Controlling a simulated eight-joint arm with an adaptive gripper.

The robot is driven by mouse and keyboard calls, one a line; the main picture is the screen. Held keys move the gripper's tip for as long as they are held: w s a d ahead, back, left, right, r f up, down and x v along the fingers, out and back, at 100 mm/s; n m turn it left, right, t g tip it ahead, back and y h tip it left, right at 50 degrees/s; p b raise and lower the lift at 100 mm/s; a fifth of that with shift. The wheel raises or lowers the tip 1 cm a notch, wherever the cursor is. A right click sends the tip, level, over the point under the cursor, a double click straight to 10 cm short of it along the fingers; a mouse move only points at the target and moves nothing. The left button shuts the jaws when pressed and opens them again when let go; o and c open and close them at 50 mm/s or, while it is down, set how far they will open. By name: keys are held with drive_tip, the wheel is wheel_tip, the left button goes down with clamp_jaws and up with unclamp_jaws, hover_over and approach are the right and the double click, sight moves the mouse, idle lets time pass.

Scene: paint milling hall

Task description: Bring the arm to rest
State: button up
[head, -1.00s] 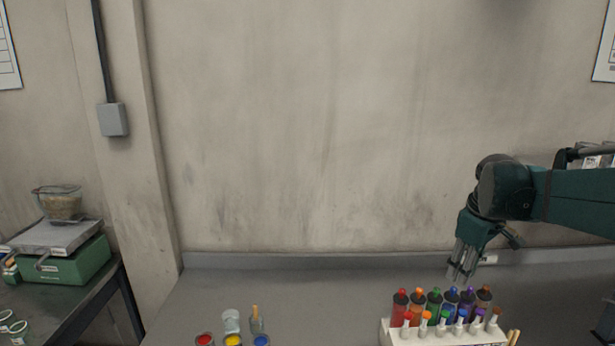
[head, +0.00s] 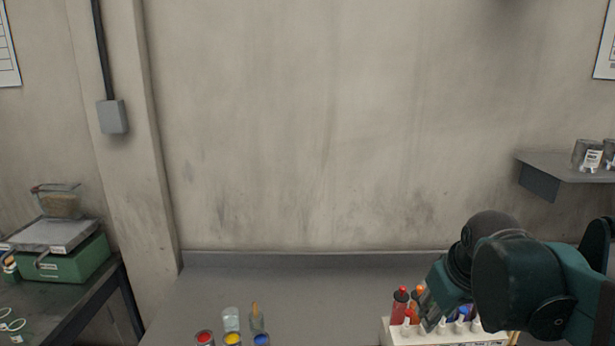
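My arm reaches in from the right edge in the head view, low over the right end of the bench. My gripper (head: 428,308) points down and to the left, just in front of the bottle rack (head: 400,338). It overlaps the rack's bottles in the picture, and I cannot tell whether it touches them. Its fingers are mostly hidden or too small to read.
Small open paint pots, including a red one (head: 205,338), a clear cup (head: 231,320) and a jar with a brush (head: 257,320) stand at the bench's front middle. The bench (head: 300,285) is clear between them and the rack. A wall shelf (head: 560,165) holds cans at right.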

drive_tip(key=s+a+f+m+t, duration=0.2)
drive_tip(key=s+a+f, duration=0.4)
drive_tip(key=s, duration=0.3)
drive_tip(key=shift+s+a+m+y+b, duration=0.3)
drive_tip(key=shift+b, duration=0.05)
drive_tip(key=shift+f, duration=0.1)
idle(1.7)
wheel_tip(320, 180, down, 8)
drive_tip(key=b, duration=0.8)
drive_tip(key=shift+r, duration=0.2)
idle(1.4)
